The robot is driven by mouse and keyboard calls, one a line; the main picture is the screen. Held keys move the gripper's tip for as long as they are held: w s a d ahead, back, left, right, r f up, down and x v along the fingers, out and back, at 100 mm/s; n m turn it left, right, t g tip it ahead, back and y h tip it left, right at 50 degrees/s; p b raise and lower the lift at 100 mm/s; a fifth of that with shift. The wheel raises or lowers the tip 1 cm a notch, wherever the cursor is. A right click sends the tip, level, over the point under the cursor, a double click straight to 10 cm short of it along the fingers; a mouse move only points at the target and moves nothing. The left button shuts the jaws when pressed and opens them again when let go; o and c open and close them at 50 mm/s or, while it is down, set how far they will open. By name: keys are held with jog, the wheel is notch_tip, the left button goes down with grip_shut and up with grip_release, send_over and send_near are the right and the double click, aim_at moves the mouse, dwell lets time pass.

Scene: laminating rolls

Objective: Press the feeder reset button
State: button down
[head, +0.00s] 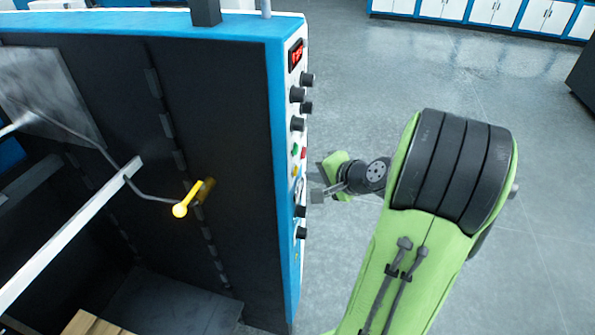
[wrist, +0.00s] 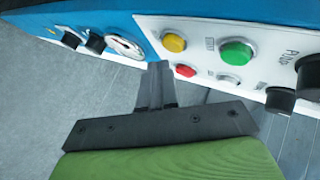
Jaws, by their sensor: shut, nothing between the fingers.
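A white control panel (head: 295,120) runs down the side of a blue and black machine. In the wrist view the panel carries a yellow button (wrist: 173,42), a large green button (wrist: 237,53), a red button (wrist: 185,71) and a small silver control (wrist: 229,79). I cannot read which one is the feeder reset button. My gripper (head: 317,195) is shut and empty beside the panel's lower part. In the wrist view my gripper (wrist: 156,72) has its tips between the round gauge (wrist: 125,46) and the red button. I cannot tell whether the tips touch the panel.
Black knobs (head: 298,95) stick out of the panel above and below the buttons, under a red display (head: 297,55). A yellow-ended lever (head: 180,210) is on the machine's dark face. White cabinets (head: 490,12) stand far back.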

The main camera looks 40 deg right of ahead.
jog(key=shift+w+a, duration=0.1)
dwell(0.3)
jog(key=shift+w+a, duration=0.15)
jog(key=shift+w, duration=0.1)
jog(key=shift+w+a, duration=0.25)
jog(key=shift+w, duration=0.1)
dwell(0.7)
jog(key=shift+s+d, duration=0.5)
jog(key=shift+s, duration=0.2)
jog(key=s+d, duration=0.1)
jog(key=s, duration=0.1)
jog(key=s+d, duration=0.2)
dwell(0.4)
dwell(0.5)
